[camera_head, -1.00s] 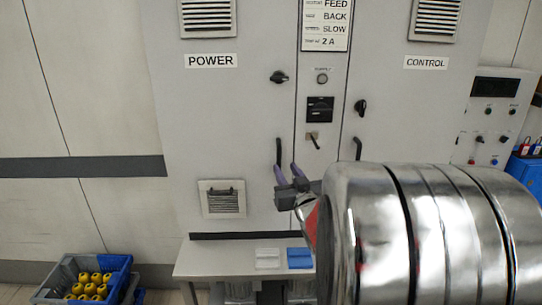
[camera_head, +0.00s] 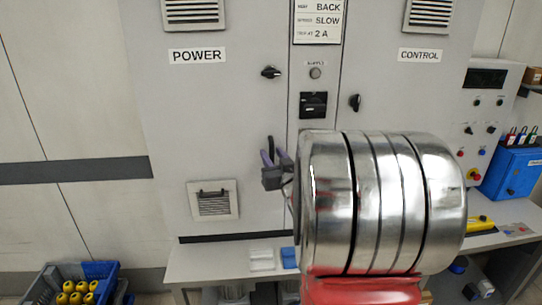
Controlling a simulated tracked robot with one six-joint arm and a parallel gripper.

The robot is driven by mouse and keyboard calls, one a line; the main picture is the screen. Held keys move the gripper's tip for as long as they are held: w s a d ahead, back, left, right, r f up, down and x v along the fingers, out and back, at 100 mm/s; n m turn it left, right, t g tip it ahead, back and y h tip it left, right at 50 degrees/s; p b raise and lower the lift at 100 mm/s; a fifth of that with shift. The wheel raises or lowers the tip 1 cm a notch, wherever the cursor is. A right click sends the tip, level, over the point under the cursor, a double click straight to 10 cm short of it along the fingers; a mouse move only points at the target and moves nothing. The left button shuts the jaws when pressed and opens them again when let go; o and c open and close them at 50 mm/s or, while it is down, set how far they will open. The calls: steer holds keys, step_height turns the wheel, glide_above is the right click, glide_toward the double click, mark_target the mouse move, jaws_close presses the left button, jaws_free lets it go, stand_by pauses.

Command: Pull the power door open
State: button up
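The power door (camera_head: 200,120) is the grey cabinet door under the POWER label (camera_head: 198,55); it looks closed. Its dark upright handle (camera_head: 270,145) is near the door's right edge. A black knob (camera_head: 271,72) sits above it. The handle's upper end shows between and above the fingertips. I cannot tell whether the fingers touch it. My shiny arm hides the lower middle of the cabinet.
The control door (camera_head: 400,105) is on the right, with its own knob (camera_head: 355,102). A bench (camera_head: 215,263) stands below. A panel (camera_head: 485,120) and a blue box (camera_head: 512,170) are at right.

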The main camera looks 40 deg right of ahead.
steer(key=shift+a, duration=0.1)
jaws_close()
stand_by(0.3)
steer(key=shift+s, duration=0.1)
